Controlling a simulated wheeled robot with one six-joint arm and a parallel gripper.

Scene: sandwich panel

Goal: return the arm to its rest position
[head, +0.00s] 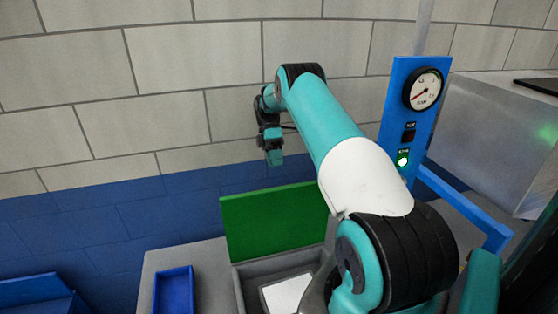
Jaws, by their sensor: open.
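My arm (335,130) rises from the lower right and reaches forward, up and to the left. My gripper (274,157) hangs at its far end, pointing down, small in the picture, in the air in front of the wall. It is open, and I see nothing held in it. Behind it is only the tiled wall. The green panel (270,222) stands lower down, below the gripper in the picture.
A grey box (236,282) with a white piece (285,293) inside sits by the green panel on a grey table (150,270). A blue tray (174,290) lies left of it.

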